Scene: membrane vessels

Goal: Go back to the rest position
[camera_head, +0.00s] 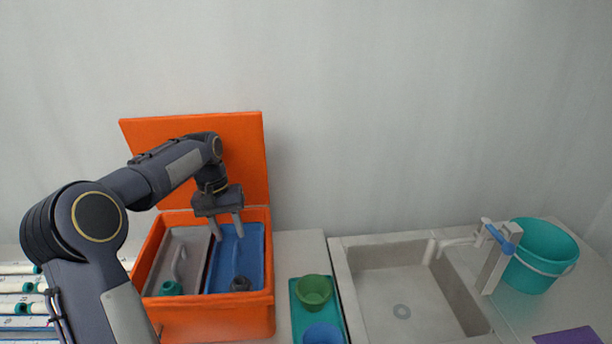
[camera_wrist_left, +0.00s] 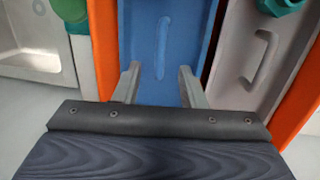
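My left gripper (camera_head: 228,228) is open and empty above the orange box (camera_head: 215,318), over its blue compartment or tray (camera_head: 222,258). In the left wrist view, the two fingers (camera_wrist_left: 158,84) stand apart with nothing between them, and the blue tray (camera_wrist_left: 190,40) lies below. A grey tray (camera_head: 190,245) with a handle lies beside the blue one inside the box; it also shows in the left wrist view (camera_wrist_left: 235,65). My right gripper is in neither view.
The box's orange lid (camera_head: 245,150) stands open behind. A teal tray (camera_head: 298,312) holds a green bowl (camera_head: 313,291) and a blue bowl (camera_head: 322,334). A sink (camera_head: 337,262) with a tap (camera_head: 455,241), a teal bucket (camera_head: 535,270) and a purple item (camera_head: 570,337) are at the right. White tubes (camera_head: 14,287) lie far left.

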